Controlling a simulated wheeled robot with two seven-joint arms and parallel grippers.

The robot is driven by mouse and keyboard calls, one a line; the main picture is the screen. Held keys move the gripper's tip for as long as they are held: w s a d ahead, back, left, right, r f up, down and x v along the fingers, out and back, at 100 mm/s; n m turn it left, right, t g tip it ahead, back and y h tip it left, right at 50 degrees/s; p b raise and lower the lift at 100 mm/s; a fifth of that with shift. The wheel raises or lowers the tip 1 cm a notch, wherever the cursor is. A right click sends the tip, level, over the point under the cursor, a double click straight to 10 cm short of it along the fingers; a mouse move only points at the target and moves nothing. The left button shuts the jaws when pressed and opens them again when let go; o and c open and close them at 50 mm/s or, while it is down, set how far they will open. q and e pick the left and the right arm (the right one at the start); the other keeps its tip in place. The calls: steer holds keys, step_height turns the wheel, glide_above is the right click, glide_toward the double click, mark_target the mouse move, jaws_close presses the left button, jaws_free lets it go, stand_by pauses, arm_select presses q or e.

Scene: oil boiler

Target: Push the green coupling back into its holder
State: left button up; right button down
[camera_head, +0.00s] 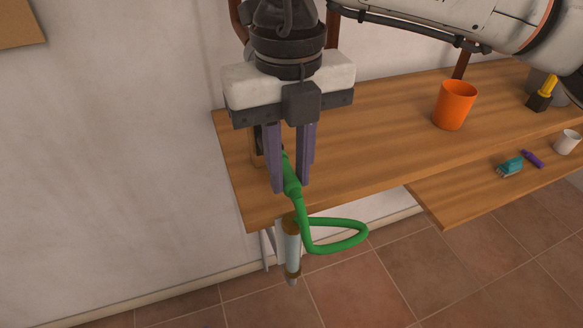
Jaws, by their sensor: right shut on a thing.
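My right gripper (289,187) points down over the left end of the wooden shelf, its two purple fingers close together. It is shut on the green coupling (290,178), which shows between the fingers. A green hose (345,247) runs down from the coupling and loops out to the right. Just below, a grey cylinder with brass-coloured ends (292,250) stands upright in front of the shelf edge; it may be the holder, but I cannot tell for sure. The hose overlaps its top, and I cannot tell whether they touch. My left gripper is not in view.
The wooden shelf (370,125) carries an orange cup (454,105) and a yellow-handled tool (543,93). A lower shelf (455,205) at right holds a teal brush (510,167), a purple item (532,159) and a white cup (567,142). The tiled floor in front is clear.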

steer(key=shift+w+a, duration=0.25)
steer(key=shift+w, duration=0.5)
steer(key=c, duration=1.5)
jaws_free()
arm_select(q)
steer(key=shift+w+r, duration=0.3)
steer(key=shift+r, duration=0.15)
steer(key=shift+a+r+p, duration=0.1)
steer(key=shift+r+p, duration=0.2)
steer(key=shift+p, duration=0.75)
arm_select(e)
step_height(320, 180, up, 10)
steer(key=shift+r, duration=0.2)
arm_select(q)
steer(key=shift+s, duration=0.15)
arm_select(e)
steer(key=shift+r, duration=0.1)
